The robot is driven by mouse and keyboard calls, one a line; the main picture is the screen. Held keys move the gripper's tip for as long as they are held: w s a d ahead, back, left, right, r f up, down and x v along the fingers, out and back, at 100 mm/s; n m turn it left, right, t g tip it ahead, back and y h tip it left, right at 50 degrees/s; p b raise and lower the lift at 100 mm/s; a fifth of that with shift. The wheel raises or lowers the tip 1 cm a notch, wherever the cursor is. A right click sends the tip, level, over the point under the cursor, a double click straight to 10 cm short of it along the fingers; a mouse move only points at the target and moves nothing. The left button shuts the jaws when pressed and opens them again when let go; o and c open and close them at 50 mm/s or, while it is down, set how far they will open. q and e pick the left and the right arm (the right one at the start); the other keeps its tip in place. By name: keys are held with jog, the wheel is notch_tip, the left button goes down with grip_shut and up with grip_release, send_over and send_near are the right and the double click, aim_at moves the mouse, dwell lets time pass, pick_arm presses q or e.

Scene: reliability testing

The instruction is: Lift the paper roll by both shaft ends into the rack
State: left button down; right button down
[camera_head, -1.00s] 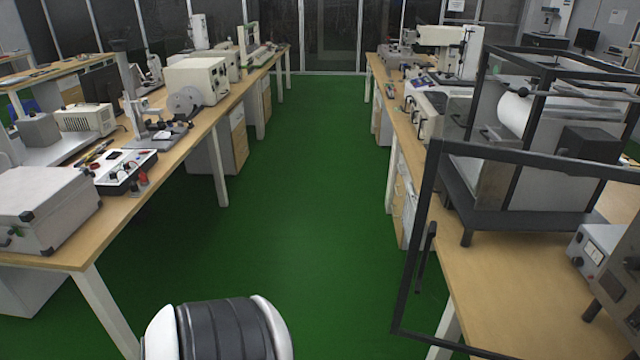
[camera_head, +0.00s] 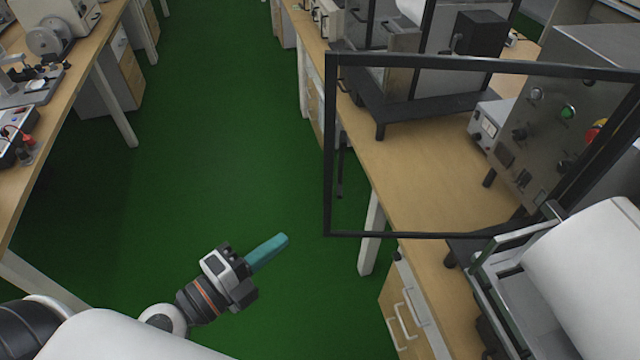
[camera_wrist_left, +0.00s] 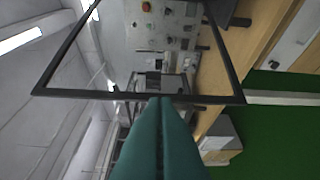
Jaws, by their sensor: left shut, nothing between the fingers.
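A large white paper roll (camera_head: 600,280) lies at the lower right of the head view, cut off by the picture edge. A pale metal frame (camera_head: 487,262) is at its left side; its shaft ends cannot be made out. Another white roll (camera_head: 411,8) shows partly at the top, in a machine on the bench. I cannot tell which frame is the rack. My left gripper (camera_head: 284,240) has teal fingers, shut and empty, over the green floor, well left of the large roll. The shut fingers also show in the left wrist view (camera_wrist_left: 160,104). My right gripper is out of view.
A black open frame (camera_head: 331,150) stands between my left gripper and the right bench (camera_head: 430,180); it also crosses the left wrist view (camera_wrist_left: 130,97). A control panel (camera_head: 570,110) with green and red buttons stands behind it. The green floor aisle (camera_head: 220,140) is clear.

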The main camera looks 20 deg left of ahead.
pick_arm(q)
jog(key=r, duration=0.2)
jog(key=p, duration=0.3)
send_near(339, 178)
jog(key=w+d, duration=0.1)
jog(key=d, duration=0.2)
jog(key=w, duration=0.3)
jog(key=shift+w+a+m, duration=0.15)
jog(key=shift+a+m, duration=0.05)
jog(key=shift+m, duration=0.2)
jog(key=shift+w+a, duration=0.2)
jog(key=shift+w, duration=0.1)
